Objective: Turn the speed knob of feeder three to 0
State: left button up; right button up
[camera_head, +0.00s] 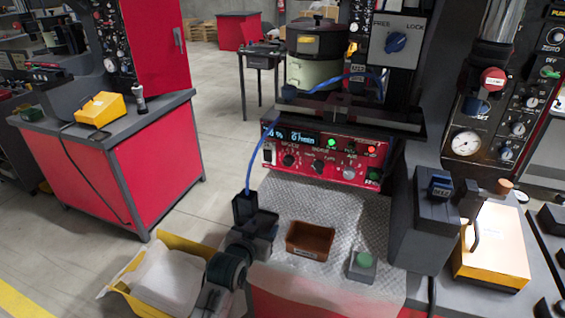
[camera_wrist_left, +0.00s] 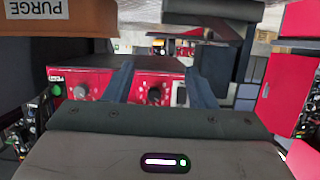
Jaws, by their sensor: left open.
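A red feeder control panel (camera_head: 325,155) stands behind the metal plate in the head view. It carries a lit display (camera_head: 302,137), a left black knob (camera_head: 289,160), a second black knob (camera_head: 318,167) and a grey knob (camera_head: 349,173). Their labels are too small to read. My left gripper (camera_head: 248,203) is in front of and below the panel's left end, apart from it. In the left wrist view its fingers (camera_wrist_left: 162,85) are open and empty, with a black knob (camera_wrist_left: 155,95) showing between them, beyond the tips. My right gripper is not in view.
A brown bin (camera_head: 310,240) and a green button box (camera_head: 362,266) stand on the metal plate. A blue cable (camera_head: 263,155) runs near my left gripper. A yellow tray (camera_head: 122,276) lies at lower left. A dark block (camera_head: 415,235) bounds the plate's right side.

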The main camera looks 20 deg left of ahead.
aim_at(287, 162)
pick_arm(q)
jog(key=w+r+t, duration=0.3)
jog(key=w+r, duration=0.4)
jog(key=r, duration=0.3)
jog(key=w, duration=0.3)
jog(key=w+p, duration=0.1)
jog(key=w, duration=0.2)
jog(key=w+d+p, duration=0.1)
jog(key=w, duration=0.2)
jog(key=shift+w+f, duration=0.2)
jog(key=shift+f, duration=0.05)
jog(key=shift+w, duration=0.65)
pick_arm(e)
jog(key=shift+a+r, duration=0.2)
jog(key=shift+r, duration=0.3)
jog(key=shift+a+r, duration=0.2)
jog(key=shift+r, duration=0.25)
pick_arm(q)
jog(key=shift+c, duration=0.4)
jog(key=c, duration=0.9)
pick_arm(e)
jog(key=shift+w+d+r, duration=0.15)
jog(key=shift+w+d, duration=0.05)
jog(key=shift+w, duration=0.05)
